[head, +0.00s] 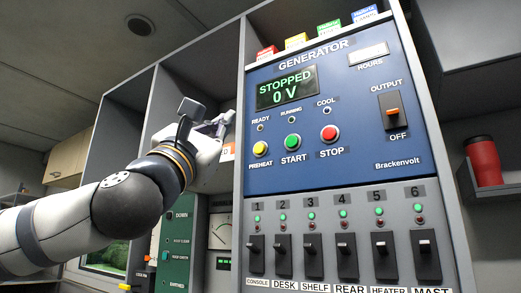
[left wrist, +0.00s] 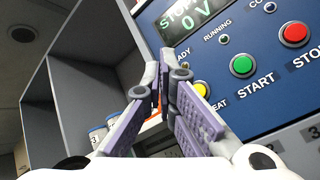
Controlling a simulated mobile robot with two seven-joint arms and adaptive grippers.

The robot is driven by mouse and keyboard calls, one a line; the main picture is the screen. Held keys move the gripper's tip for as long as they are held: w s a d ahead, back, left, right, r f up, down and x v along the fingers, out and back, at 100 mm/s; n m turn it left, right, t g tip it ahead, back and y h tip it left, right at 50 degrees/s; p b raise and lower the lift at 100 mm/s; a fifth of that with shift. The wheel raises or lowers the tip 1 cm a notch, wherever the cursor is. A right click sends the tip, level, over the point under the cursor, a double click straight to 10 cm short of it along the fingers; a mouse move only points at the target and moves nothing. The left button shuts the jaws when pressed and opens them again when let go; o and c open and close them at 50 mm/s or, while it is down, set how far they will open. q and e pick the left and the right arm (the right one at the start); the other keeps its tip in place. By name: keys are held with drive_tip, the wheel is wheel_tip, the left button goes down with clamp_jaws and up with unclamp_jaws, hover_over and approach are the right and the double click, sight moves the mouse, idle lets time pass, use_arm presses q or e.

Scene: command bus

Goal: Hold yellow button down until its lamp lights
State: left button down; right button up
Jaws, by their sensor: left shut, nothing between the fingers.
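The yellow PREHEAT button (head: 260,149) sits at the lower left of the blue generator panel (head: 350,165). It also shows in the left wrist view (left wrist: 201,89), partly behind my fingers. The READY lamp (head: 261,127) above it looks dark. My left gripper (head: 228,117) is shut and empty. In the head view its tips are to the left of the panel, up and left of the yellow button, and look apart from it. In the left wrist view the left gripper (left wrist: 166,56) points up toward the panel's left edge. My right gripper is not in view.
The green START button (head: 292,141) and red STOP button (head: 329,133) are right of the yellow one. The display reads STOPPED, 0 V. Below is a row of breaker switches (head: 345,246). Open grey shelving is left of the panel; a red cup (head: 484,160) stands at right.

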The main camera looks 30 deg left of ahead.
sight(259, 149)
use_arm(q)
drive_tip(key=w+b, duration=0.1)
drive_tip(key=w, duration=0.2)
drive_tip(key=w+b, duration=0.1)
drive_tip(key=w, duration=0.2)
drive_tip(key=w+d+b, duration=0.1)
drive_tip(key=w, duration=0.1)
drive_tip(key=shift+w, duration=0.4)
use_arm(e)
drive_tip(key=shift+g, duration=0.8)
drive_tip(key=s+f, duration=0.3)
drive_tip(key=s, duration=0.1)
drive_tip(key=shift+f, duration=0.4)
use_arm(q)
drive_tip(key=shift+a, duration=0.1)
drive_tip(key=shift+w, duration=0.4)
drive_tip(key=shift+w, duration=0.4)
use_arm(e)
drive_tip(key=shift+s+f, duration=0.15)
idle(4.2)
